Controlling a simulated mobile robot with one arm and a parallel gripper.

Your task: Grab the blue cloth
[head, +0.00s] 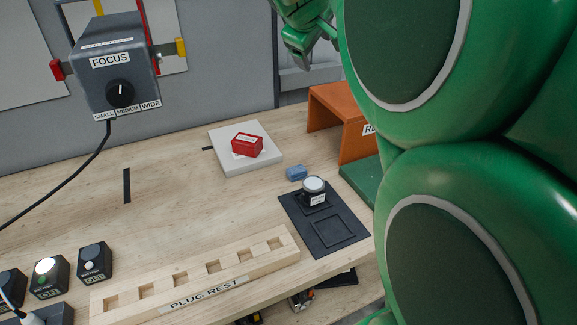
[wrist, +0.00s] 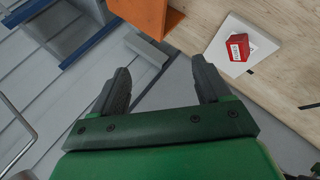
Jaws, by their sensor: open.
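A small blue folded cloth (head: 297,173) lies on the wooden table in the head view, between the white plate and the black tray. It does not show in the wrist view. My gripper (wrist: 160,88) is open and empty in the wrist view, with its two dark fingers spread wide. It is off the table's edge, over the grey floor, well apart from the cloth. In the head view my green arm fills the right side, and part of it (head: 300,35) shows at the top, high behind the table.
A red box (head: 247,145) sits on a white plate (head: 228,164). A black tray (head: 335,236) holds a round-topped button (head: 314,190). An orange shelf (head: 330,110) stands at the right. A wooden plug rest (head: 200,275) lies in front. A grey FOCUS box (head: 115,65) is at upper left. The table's middle left is clear.

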